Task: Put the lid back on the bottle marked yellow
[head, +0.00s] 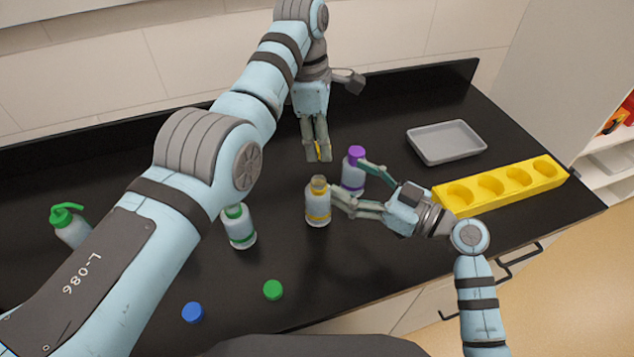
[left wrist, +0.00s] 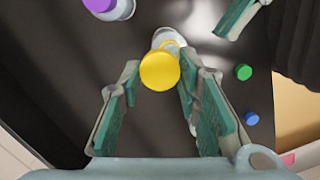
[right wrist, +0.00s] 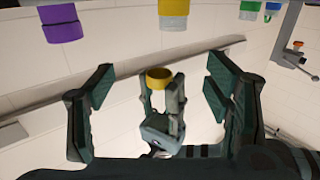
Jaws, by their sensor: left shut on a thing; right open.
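The bottle marked yellow (head: 317,211) stands upright on the black counter, a yellow band round it and its neck uncovered. My left gripper (head: 320,153) is shut on the yellow lid (left wrist: 160,71), held above the counter behind that bottle in the head view. The lid also shows in the right wrist view (right wrist: 159,79). In the left wrist view the bottle (left wrist: 169,39) is partly hidden behind the lid. My right gripper (head: 350,187) is open and empty, one finger near the yellow-marked bottle's right side, the other near the purple-capped bottle (head: 353,175). Whether either finger touches is unclear.
A green-marked bottle (head: 239,228) and a green pump bottle (head: 70,227) stand to the left. A green lid (head: 273,290) and a blue lid (head: 193,312) lie in front. A grey tray (head: 447,143) and a yellow rack with holes (head: 455,208) are at right.

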